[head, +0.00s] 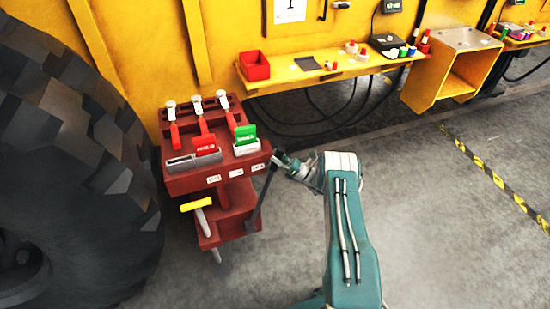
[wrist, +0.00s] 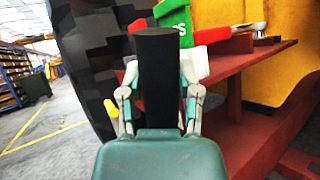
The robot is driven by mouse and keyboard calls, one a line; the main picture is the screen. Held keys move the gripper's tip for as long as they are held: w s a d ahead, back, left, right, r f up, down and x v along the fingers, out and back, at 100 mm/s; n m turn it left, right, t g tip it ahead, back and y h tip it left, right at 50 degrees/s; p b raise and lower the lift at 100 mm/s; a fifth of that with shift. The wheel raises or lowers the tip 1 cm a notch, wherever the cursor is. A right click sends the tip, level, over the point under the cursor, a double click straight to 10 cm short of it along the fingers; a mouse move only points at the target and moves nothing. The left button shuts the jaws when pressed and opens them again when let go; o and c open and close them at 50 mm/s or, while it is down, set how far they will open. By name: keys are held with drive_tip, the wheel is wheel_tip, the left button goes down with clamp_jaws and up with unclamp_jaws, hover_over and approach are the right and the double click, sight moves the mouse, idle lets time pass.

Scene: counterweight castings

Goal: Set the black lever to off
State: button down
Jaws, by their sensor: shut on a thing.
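The black lever (head: 262,199) is a thin dark bar on the right side of a dark red stand (head: 236,202). In the head view it leans, with its top to the right and its lower end near the stand's lower box. My gripper (head: 277,161) is at the lever's top end. In the wrist view the thick black grip of the lever (wrist: 157,85) stands between the two fingers of my gripper (wrist: 159,90), which are shut on it. I cannot read any off marking.
A yellow-topped handle (head: 196,204) sticks out in front. A large tyre (head: 75,160) stands close at left. Open floor (head: 440,230) lies at right.

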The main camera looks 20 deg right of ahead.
drive_tip(key=shift+d+t+h, duration=0.3)
drive_tip(key=shift+d, duration=0.05)
drive_tip(key=shift+c, duration=2)
unclamp_jaws()
drive_tip(key=shift+f, duration=0.1)
drive_tip(key=shift+o, duration=0.5)
drive_tip(key=shift+d, duration=0.2)
drive_tip(key=shift+w+d, duration=0.1)
drive_tip(key=shift+d, duration=0.1)
drive_tip(key=shift+a+f, duration=0.1)
drive_tip(key=shift+s+f, duration=0.1)
drive_tip(key=shift+s, duration=0.15)
drive_tip(key=v, duration=1.1)
drive_tip(key=shift+d+f, duration=0.2)
drive_tip(key=shift+d, duration=0.25)
